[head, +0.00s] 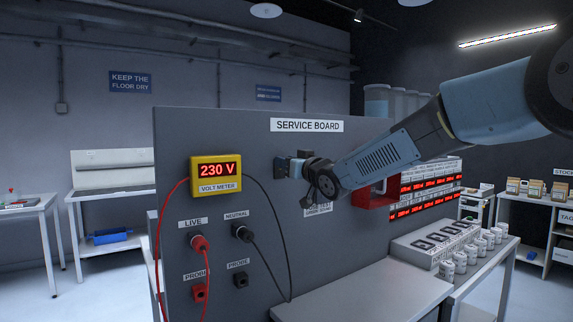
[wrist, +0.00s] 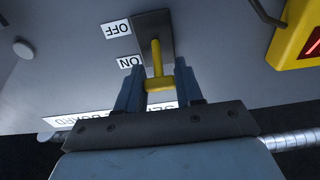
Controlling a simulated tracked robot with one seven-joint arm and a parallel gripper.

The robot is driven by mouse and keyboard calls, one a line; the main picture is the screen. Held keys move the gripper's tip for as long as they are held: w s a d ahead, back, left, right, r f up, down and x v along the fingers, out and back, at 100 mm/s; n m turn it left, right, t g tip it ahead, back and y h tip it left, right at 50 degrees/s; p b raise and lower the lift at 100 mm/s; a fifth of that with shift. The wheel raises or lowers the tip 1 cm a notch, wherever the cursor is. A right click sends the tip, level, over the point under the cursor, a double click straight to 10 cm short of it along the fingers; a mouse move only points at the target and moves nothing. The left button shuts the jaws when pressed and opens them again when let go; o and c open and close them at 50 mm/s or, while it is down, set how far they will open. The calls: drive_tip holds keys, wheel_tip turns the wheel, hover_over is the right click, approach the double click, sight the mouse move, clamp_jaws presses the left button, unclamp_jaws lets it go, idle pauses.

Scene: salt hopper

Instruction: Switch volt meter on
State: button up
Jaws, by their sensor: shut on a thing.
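The yellow volt meter (head: 216,175) is on the grey service board (head: 200,131). Its red display is lit and reads 230 V. Part of it also shows at the right of the wrist view (wrist: 299,35). My gripper (wrist: 159,79) is shut on the yellow T-shaped lever (wrist: 156,55) of a switch. The lever stands out from a grey plate (wrist: 146,20). Beside the plate are OFF and ON labels, upside down in this view; the crossbar shows nearest the ON label (wrist: 131,64). In the head view my gripper (head: 281,167) is right of the meter and hides the lever.
A red lead runs from the meter to the live socket (head: 199,242), a black one to the neutral socket (head: 242,231). White jars (head: 460,262) and a box stand on the bench at right.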

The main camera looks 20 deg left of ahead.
drive_tip(key=shift+r, duration=0.1)
drive_tip(key=o, duration=1)
drive_tip(key=shift+d, duration=0.1)
drive_tip(key=v, duration=1.3)
drive_tip(key=shift+s+d, duration=0.25)
